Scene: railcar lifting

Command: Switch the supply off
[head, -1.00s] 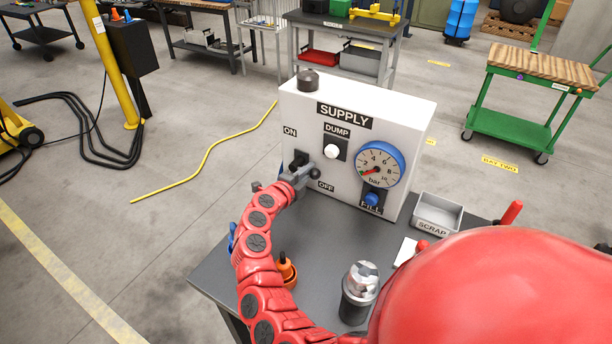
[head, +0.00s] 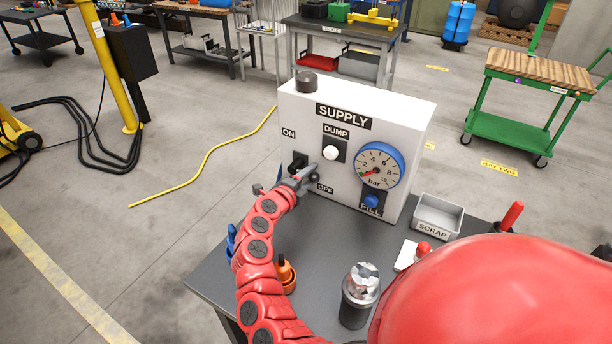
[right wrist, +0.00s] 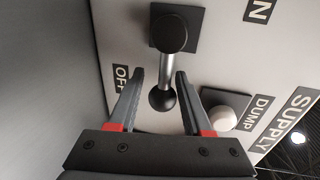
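The white supply panel (head: 400,112) stands on a grey bench. Its lever (right wrist: 167,62) rises from a dark square plate and ends in a black ball knob (right wrist: 163,100). The OFF label (right wrist: 122,78) is beside it in the right wrist view; the ON label (head: 288,133) is at upper left in the head view. My right gripper (right wrist: 160,74) has its fingers apart on either side of the lever, with small gaps visible. In the head view my right gripper (head: 305,180) partly hides the lever. My left gripper is not in view.
The white DUMP button (head: 330,153), the gauge (head: 379,166) and the blue FILL button (head: 372,201) are to the right on the panel. A scrap tray (head: 437,217), a grey canister (head: 358,300) and an orange item (head: 285,272) are on the bench.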

